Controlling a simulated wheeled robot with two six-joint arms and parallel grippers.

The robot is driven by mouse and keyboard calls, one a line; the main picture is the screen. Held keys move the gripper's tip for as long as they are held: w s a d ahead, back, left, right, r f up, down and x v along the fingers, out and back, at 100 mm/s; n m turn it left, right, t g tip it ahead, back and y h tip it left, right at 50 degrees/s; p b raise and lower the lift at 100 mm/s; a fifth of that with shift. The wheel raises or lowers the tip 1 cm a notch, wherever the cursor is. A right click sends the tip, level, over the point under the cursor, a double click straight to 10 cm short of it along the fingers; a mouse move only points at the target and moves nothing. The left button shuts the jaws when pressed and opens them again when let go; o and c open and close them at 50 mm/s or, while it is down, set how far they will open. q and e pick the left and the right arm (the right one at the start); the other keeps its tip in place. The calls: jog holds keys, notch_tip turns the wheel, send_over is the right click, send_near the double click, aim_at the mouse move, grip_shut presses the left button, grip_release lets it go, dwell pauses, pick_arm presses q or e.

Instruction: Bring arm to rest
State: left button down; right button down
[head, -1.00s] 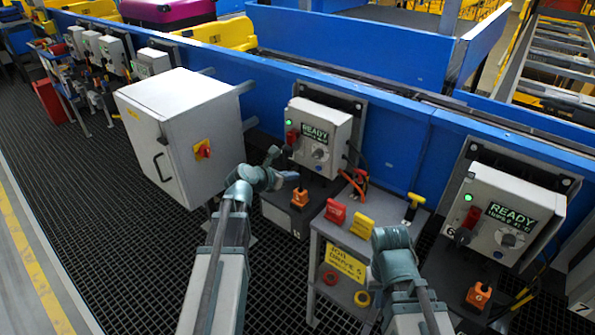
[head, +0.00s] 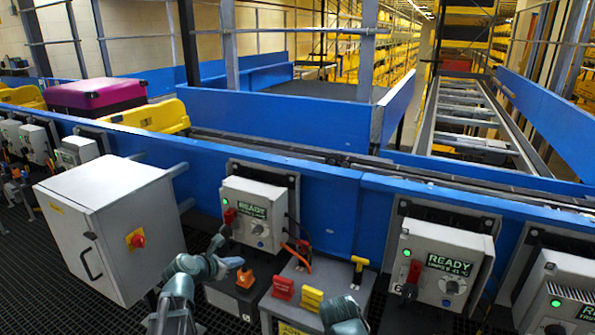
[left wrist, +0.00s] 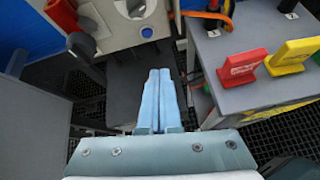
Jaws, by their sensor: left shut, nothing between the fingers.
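My left gripper (head: 240,262) is below the control box (head: 253,212) with the green READY screen, next to an orange block (head: 245,278). In the left wrist view its two pale blue fingers (left wrist: 159,74) lie side by side, shut and empty, over a dark surface. I cannot tell how far above it they are. The upper part of my right arm (head: 345,315) shows at the bottom edge of the head view; its gripper is out of sight.
A grey cabinet (head: 115,222) with a red-and-yellow switch stands left of my left arm. A small stand (head: 345,281) holds red (head: 283,288) and yellow (head: 312,298) tags. A second READY box (head: 440,262) is to the right. The blue conveyor wall (head: 330,207) runs behind.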

pick_arm(q)
jog(key=s+d+f+m+g+y, duration=0.1)
jog(key=s+d+f+m+g, duration=0.2)
jog(key=s+m, duration=0.5)
jog(key=s+d+f+m+g+y, duration=0.2)
jog(key=s+f+m+g, duration=0.25)
jog(key=m, duration=0.75)
jog(key=s+d+f+m+g+y, duration=0.1)
jog(key=s+d+f+m+g, duration=0.15)
jog(key=s+m, duration=0.6)
jog(key=s+d+m+y, duration=0.1)
jog(key=s+d+m, duration=0.35)
jog(key=d, duration=0.65)
notch_tip(320, 180, up, 13)
jog(key=p, duration=1.3)
jog(key=shift+w+d+r+m+g, duration=0.2)
jog(key=shift+w+d+m+g, duration=0.1)
jog(key=shift+m+g, duration=0.1)
